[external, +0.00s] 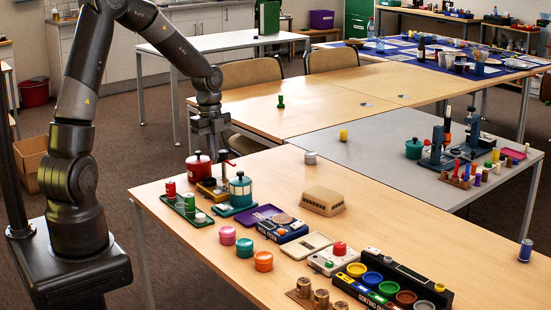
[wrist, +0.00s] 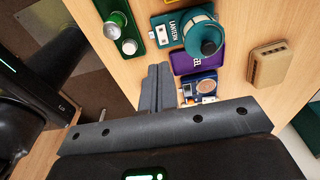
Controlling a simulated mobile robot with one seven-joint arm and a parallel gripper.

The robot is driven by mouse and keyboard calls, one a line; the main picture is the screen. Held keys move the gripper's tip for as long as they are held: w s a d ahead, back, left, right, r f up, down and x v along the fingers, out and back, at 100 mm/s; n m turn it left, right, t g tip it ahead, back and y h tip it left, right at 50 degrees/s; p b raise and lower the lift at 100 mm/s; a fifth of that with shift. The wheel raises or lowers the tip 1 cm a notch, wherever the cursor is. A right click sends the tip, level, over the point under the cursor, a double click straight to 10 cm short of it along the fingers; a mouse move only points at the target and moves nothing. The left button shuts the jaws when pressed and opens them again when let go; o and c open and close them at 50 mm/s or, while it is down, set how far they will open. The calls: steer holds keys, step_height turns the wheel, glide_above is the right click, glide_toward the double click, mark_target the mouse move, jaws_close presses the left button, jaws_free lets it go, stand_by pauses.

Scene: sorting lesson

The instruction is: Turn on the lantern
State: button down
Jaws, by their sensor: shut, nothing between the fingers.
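The lantern (external: 240,190) is teal with a round dark knob or cap on top, and stands on a teal base near the table's far left part. In the wrist view the lantern (wrist: 203,36) is at the top, with a plate marked LANTERN and a small light panel (wrist: 163,31) on its left side. I cannot tell whether it is lit. My gripper (external: 220,156) is shut and empty, above and behind the lantern in the external view.
A green tray (external: 199,221) with cans sits left of the lantern; a red pot (external: 199,168) stands behind. A purple tray (external: 268,212), a blue device (external: 284,229) and a tan box (external: 322,201) lie to its right. Bare tabletop (external: 190,245) lies in front.

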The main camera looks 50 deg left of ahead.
mark_target(224, 207)
steer(key=shift+d+r, duration=0.1)
steer(key=shift+d, duration=0.6)
steer(key=f, duration=0.4)
steer(key=d+f, duration=0.1)
steer(key=f, duration=0.4)
steer(key=d+f, duration=0.1)
steer(key=f, duration=0.4)
